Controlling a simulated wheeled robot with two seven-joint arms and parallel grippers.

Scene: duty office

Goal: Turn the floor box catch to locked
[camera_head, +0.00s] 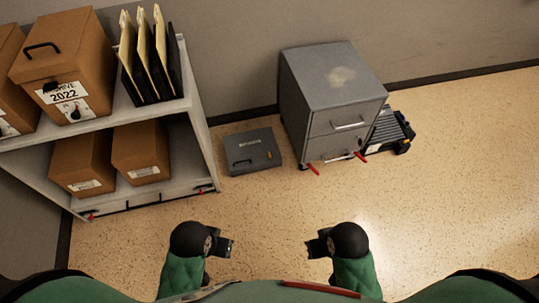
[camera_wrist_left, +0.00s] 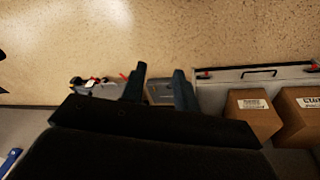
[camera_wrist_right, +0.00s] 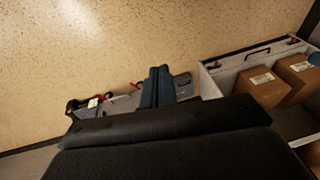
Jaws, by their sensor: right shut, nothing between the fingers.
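The floor box (camera_head: 250,140) is a low dark grey case on the floor between the shelf and the grey cabinet. Its top has a pale label, a black handle at the front left and a small yellow part (camera_head: 270,155) at the right, perhaps the catch; its setting is too small to tell. My left gripper (camera_head: 231,248) is open and empty, well short of the box. My right gripper (camera_head: 311,248) is shut and empty, also well short of it. The box shows between the left fingers in the left wrist view (camera_wrist_left: 159,92), and partly hidden behind the fingers in the right wrist view.
A shelf (camera_head: 198,120) with archive boxes and black folders stands left of the floor box. A grey drawer cabinet (camera_head: 330,85) with red parts at its base stands right, with a dark ribbed object (camera_head: 388,130) beside it. The floor before me is clear.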

